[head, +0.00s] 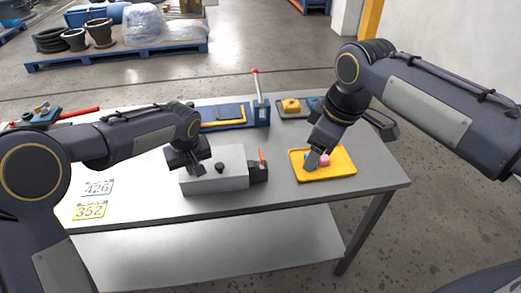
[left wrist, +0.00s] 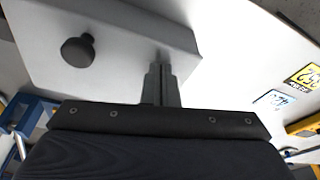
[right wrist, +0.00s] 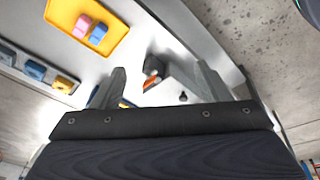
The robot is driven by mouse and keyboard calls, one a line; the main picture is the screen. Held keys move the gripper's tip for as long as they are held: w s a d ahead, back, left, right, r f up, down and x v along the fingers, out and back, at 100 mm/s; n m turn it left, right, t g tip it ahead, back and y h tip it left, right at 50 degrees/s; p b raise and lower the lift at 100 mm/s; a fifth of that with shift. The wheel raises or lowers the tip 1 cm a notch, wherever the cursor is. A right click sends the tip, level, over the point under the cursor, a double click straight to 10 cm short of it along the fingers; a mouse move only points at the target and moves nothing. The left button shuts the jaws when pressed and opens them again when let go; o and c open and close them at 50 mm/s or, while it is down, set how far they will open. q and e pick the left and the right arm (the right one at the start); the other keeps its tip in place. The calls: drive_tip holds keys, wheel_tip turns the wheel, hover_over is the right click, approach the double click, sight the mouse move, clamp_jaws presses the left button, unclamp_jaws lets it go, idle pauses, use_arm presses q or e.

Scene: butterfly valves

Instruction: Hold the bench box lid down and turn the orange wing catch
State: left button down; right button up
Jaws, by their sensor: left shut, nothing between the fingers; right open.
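The grey bench box (head: 213,182) stands on the table with a black knob (head: 220,167) on its lid; the lid looks closed. The orange wing catch (head: 262,157) stands upright by a dark block at the box's right end; it also shows in the right wrist view (right wrist: 151,82). My left gripper (head: 199,170) is shut and empty at the lid's left part; in the left wrist view its fingertips (left wrist: 160,68) are over the lid near an edge. I cannot tell if they touch it. My right gripper (head: 314,160) is open and empty above the yellow tray, right of the catch.
The yellow tray (head: 341,172) holds a pink and a blue piece. Behind the box are a blue fixture with a red-tipped lever (head: 256,92) and another tray with a yellow part (head: 291,106). Number plates (head: 90,210) lie at the left. The table's front strip is clear.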

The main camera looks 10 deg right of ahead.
use_arm(q)
drive_tip(key=shift+s+f, duration=0.1)
drive_tip(key=shift+f, duration=0.1)
use_arm(e)
drive_tip(key=w+a+n+g, duration=0.1)
drive_tip(key=w+a+n, duration=0.4)
drive_tip(key=w, duration=0.5)
drive_tip(key=n+g+h, duration=0.1)
drive_tip(key=n, duration=0.2)
hover_over(261, 160)
drive_tip(key=w, duration=0.2)
wheel_tip(261, 160, down, 3)
drive_tip(key=f, duration=1.2)
drive_tip(key=shift+w+d+f, duration=0.15)
drive_tip(key=shift+w+f, duration=0.1)
drive_tip(key=c, duration=1)
use_arm(q)
drive_tip(key=shift+f, duration=0.1)
